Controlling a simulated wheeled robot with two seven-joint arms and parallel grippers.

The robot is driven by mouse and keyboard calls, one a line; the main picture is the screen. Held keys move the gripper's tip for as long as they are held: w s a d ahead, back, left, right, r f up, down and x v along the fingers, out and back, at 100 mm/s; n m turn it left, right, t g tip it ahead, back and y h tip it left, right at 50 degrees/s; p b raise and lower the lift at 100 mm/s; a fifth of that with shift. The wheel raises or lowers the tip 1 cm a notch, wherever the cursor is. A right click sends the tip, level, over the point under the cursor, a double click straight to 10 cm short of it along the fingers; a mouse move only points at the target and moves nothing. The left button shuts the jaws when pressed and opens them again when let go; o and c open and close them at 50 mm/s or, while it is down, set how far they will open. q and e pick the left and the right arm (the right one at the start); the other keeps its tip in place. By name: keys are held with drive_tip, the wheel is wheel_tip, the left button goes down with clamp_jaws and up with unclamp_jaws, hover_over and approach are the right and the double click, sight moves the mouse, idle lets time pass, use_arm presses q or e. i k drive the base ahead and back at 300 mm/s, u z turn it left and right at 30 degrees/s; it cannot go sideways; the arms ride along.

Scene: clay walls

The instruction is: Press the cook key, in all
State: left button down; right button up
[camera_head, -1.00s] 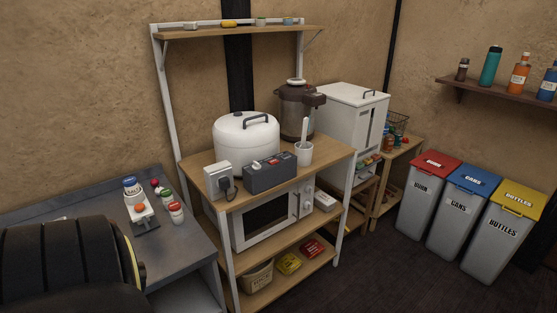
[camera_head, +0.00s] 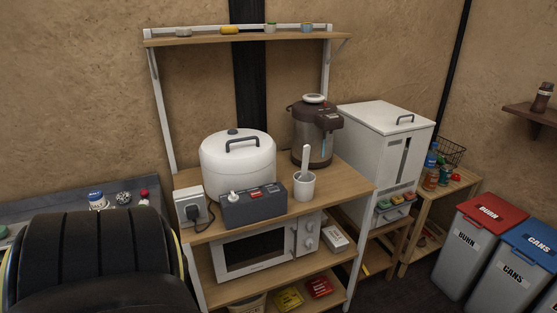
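A white rounded cooker (camera_head: 237,168) with a dark lid handle stands on the top board of a wooden rack. No key marked cook can be made out on it. A dark grey box (camera_head: 253,208) in front of it carries a red part and a small white knob on top; its markings are too small to read. A white microwave (camera_head: 265,250) with knobs on its right side sits on the board below. Neither of my grippers is in view.
A white socket box (camera_head: 191,207) with a black plug stands left of the grey box, a white cup (camera_head: 303,186) with a utensil right of it. A brown dispenser (camera_head: 314,135) stands behind. Bins (camera_head: 480,240) are at the right. Dark floor shows at lower right.

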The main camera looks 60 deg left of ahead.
sight(256, 194)
drive_tip(key=u, duration=0.7)
drive_tip(key=i, duration=1.4)
drive_tip(key=u, duration=1.7)
drive_tip(key=i, duration=0.4)
drive_tip(key=u, duration=0.35)
